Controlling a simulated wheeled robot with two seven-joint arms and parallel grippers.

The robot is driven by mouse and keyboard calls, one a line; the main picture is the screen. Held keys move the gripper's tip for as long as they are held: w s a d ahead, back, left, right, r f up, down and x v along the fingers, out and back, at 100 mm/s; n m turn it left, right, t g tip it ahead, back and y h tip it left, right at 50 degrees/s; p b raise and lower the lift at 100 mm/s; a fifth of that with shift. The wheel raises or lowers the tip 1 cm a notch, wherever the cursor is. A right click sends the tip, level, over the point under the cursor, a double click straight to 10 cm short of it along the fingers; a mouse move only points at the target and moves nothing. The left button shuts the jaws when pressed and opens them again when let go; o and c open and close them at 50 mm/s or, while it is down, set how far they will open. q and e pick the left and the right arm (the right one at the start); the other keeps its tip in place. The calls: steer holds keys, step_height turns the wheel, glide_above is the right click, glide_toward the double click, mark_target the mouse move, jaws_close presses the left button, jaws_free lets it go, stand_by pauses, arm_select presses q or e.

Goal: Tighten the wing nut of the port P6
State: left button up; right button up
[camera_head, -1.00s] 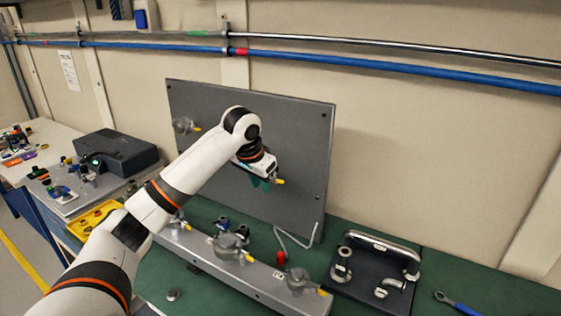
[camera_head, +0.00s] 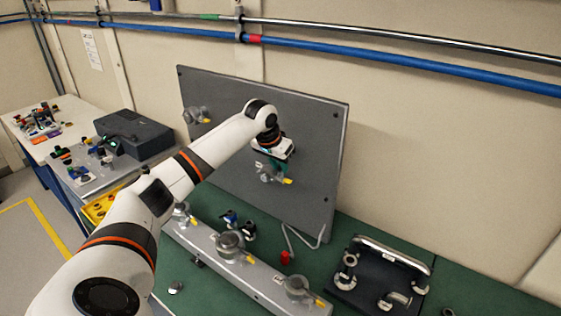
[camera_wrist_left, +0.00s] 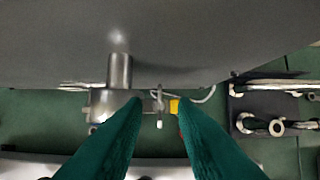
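My left gripper (camera_head: 274,163) is in front of the grey upright panel (camera_head: 315,170), just above a metal port (camera_head: 268,178) with a yellow-tipped clamp part. In the left wrist view, the green fingers of the gripper (camera_wrist_left: 160,104) are spread apart with nothing gripped. The port's metal body (camera_wrist_left: 118,72) is seen from above, beyond the fingers. A small clamp screw with what looks like the wing nut (camera_wrist_left: 158,106) shows between the fingertips, with a yellow piece (camera_wrist_left: 174,106) beside it. I cannot read a P6 label. My right gripper is not in view.
Another port (camera_head: 196,115) is at the panel's upper left. A grey rail (camera_head: 262,279) with several similar ports stands on the green bench in front. A dark tray (camera_head: 372,294) with metal fittings and a handle is to the right. A red object (camera_head: 286,257) lies near the panel's foot.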

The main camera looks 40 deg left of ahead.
arm_select(q)
steer(key=shift+w+f, duration=0.1)
steer(key=shift+f, duration=0.6)
steer(key=shift+c, duration=0.4)
jaws_close()
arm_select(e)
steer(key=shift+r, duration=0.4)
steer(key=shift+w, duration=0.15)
